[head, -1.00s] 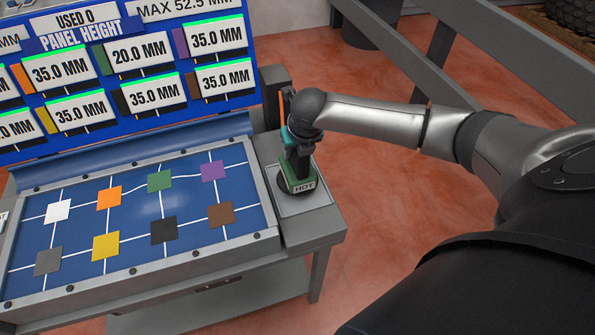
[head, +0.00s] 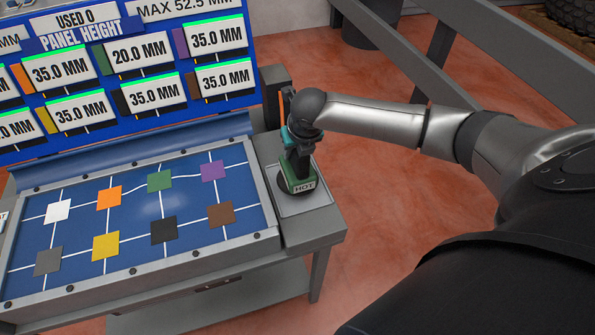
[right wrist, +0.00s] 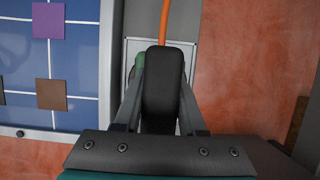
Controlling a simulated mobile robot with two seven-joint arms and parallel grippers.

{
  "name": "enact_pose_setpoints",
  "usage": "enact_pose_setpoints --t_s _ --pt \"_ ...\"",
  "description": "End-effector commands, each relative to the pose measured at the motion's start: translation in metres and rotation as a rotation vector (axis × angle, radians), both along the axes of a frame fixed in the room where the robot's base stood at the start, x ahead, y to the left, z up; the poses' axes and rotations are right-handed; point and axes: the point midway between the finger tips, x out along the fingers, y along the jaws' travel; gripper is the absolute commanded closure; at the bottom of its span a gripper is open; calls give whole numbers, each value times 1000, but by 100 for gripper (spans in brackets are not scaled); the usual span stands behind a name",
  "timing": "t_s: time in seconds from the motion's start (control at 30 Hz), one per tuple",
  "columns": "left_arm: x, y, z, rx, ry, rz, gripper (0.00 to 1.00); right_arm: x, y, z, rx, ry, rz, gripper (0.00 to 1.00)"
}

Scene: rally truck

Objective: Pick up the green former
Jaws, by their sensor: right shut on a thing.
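The green former (head: 300,186), with a dark upper part and a "HOT" label on its front, stands upright on a small grey tray (head: 318,200) at the right end of the workbench. My right gripper (head: 297,150) comes down over it from above and is shut on its black handle (right wrist: 164,75). In the right wrist view a finger lies on each side of the handle, and a bit of green shows at the left. The former's base appears to rest on the tray. My left gripper is not in view.
A blue panel (head: 140,245) with several coloured squares, including a green square (head: 160,181), lies left of the tray. A display board (head: 120,70) with height readings stands behind. An orange cord (right wrist: 165,22) runs behind the handle. Grey rails (head: 440,60) stand at the back right.

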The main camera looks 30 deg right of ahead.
Motion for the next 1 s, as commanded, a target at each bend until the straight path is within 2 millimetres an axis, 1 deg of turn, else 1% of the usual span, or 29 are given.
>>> enact_pose_setpoints --t_s 0.03,0.27,0.47,0.57,0.67,0.77,0.9,1.0 --pt "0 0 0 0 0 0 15 2 -1 2 0 -6 -1 100" --pt "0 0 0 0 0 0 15 2 0 2 0 -6 -1 100" --pt "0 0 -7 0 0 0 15 2 0 6 0 -8 0 100" --pt "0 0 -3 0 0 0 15 3 0 23 0 -10 0 100" --pt "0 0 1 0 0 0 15 3 -1 45 -1 -12 1 100" --pt "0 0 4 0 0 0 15 3 -1 72 -2 -13 2 100" --pt "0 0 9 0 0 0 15 3 -1 114 0 -14 0 100" --pt "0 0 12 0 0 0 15 3 0 141 0 -12 0 100"
